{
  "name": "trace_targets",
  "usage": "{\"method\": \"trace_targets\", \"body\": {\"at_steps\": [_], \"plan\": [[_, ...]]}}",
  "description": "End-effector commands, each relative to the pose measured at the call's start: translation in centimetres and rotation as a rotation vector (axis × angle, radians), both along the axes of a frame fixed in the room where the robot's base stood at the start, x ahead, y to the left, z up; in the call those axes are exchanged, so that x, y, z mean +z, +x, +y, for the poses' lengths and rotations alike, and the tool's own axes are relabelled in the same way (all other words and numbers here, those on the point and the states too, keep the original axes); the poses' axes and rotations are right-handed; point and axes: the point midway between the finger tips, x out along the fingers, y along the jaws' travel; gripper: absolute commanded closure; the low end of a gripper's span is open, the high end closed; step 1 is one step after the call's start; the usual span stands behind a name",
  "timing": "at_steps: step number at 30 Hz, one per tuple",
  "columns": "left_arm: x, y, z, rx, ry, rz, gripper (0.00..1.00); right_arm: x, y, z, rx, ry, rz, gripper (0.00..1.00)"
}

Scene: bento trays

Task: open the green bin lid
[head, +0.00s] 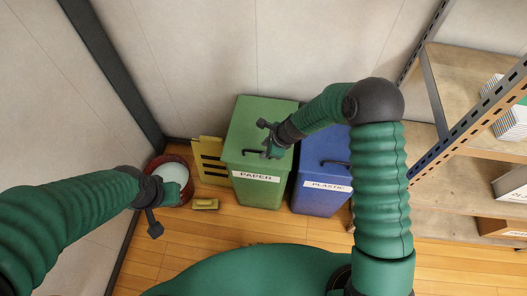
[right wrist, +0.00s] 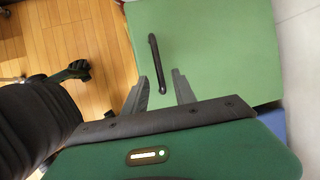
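The green bin (head: 260,188), labelled PAPER, stands against the back wall in the head view. Its green lid (head: 262,112) lies flat and closed, with a dark handle (right wrist: 157,63) near the front edge. In the right wrist view the lid (right wrist: 215,45) fills the upper right. My right gripper (head: 264,138) is over the lid, close to the handle.
A blue bin (head: 322,185) labelled PLASTIC stands right beside the green one. A yellow dustpan-like piece (head: 210,160) and a yellow block (head: 205,204) are to the left. A red bucket (head: 180,161) is in the corner. Shelving (head: 452,180) stands at the right.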

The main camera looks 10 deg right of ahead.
Motion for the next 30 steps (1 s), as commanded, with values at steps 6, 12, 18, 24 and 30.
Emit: {"method": "trace_targets", "body": {"at_steps": [6, 12, 18, 24, 30], "plan": [[-0.5, 0.0, 0.0, 0.0, 0.0, 0.0, 1.0, -2.0, 0.7, 0.7, 0.001, 0.0, 0.001, 0.67], [-0.4, 0.0, 0.0, 0.0, 0.0, 0.0, 1.0, -2.0, 0.7, 0.7, 0.001, 0.0, 0.0, 0.67], [-0.4, 0.0, 0.0, 0.0, 0.0, 0.0, 1.0, -1.9, 0.7, 0.7, 0.001, 0.0, 0.0, 0.9], [-0.4, 0.0, 0.0, 0.0, 0.0, 0.0, 1.0, -1.9, 0.7, 0.7, 0.001, 0.0, 0.0, 1.0], [-0.4, 0.0, 0.0, 0.0, 0.0, 0.0, 1.0, -1.9, 0.7, 0.7, 0.001, 0.0, 0.0, 1.0]]}}
